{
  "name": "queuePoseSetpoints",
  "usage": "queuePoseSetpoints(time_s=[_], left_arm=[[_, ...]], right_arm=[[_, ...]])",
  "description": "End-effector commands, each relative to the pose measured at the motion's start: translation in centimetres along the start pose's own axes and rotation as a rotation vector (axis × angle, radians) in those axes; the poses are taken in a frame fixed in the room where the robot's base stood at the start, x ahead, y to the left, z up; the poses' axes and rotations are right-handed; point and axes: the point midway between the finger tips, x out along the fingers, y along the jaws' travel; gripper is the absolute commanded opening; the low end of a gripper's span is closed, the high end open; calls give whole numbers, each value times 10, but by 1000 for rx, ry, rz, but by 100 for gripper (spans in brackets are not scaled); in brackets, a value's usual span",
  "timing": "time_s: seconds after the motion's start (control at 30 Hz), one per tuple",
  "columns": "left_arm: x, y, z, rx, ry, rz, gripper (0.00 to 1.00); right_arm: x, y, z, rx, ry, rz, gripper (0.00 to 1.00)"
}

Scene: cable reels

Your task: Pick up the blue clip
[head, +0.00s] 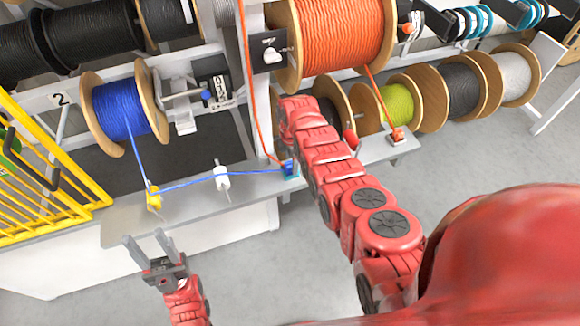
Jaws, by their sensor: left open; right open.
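The blue cable runs from a blue reel (118,108) through a yellow clip (153,198) and a white clip (222,178). An orange reel (335,38) hangs above, with an orange clip (397,136) at right. A yellow rail (45,190) stands left.

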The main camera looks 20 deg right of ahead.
Motion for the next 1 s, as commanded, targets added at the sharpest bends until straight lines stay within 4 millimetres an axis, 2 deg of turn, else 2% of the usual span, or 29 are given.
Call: queuePoseSetpoints(time_s=[0.2, 0.53, 0.93, 1.0], left_arm=[[-5, 0, 1, 0, 0, 0, 50], [-5, 0, 1, 0, 0, 0, 50], [-5, 0, 1, 0, 0, 0, 50], [-5, 0, 1, 0, 0, 0, 50]], right_arm=[[14, -2, 0, 1, 1, -4, 75], [16, -2, 0, 1, 1, -4, 73], [15, -2, 0, 1, 1, -3, 1], [15, -2, 0, 1, 1, -3, 0]])
